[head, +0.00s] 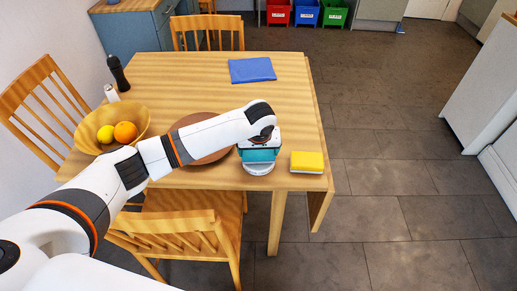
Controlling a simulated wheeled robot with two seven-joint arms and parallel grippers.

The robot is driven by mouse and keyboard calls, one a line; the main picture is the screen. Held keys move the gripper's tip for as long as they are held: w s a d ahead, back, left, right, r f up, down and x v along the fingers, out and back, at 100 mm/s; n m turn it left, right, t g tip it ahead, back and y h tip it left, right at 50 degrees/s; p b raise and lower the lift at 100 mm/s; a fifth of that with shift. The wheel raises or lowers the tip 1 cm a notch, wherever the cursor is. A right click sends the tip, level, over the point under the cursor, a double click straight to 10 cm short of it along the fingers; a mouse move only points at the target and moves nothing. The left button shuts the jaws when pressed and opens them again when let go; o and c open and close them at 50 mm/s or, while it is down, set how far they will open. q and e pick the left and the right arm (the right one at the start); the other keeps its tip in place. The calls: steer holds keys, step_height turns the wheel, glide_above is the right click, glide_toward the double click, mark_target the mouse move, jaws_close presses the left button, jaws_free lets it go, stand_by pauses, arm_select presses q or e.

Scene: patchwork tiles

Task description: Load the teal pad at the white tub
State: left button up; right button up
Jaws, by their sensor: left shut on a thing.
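My left arm reaches over the table from the left, and my left gripper (259,146) is near the front edge of the tabletop. It is shut on the teal pad (259,155), which shows as a teal block under the wrist. The white tub (257,169) shows directly below the pad, close to the table's front edge. The pad and gripper hide part of it. I cannot tell whether the pad touches the tub. My right gripper is not in view.
A yellow block with a white base (307,161) lies right of the tub. A round brown board (212,157) is partly behind my arm. A fruit bowl (88,122), dark mill (118,73) and blue cloth (252,69) share the table (200,85). Chairs stand around it.

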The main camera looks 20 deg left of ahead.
arm_select(q)
steer(key=shift+f, duration=0.35)
stand_by(1.1)
steer(key=shift+s+f+p, duration=0.2)
steer(key=shift+p, duration=0.25)
stand_by(1.3)
steer(key=shift+r, duration=0.1)
step_height(320, 180, up, 7)
steer(key=p, duration=0.8)
steer(key=shift+w+r+p, duration=0.1)
steer(key=shift+w+p, duration=0.05)
steer(key=shift+p, duration=0.2)
stand_by(0.3)
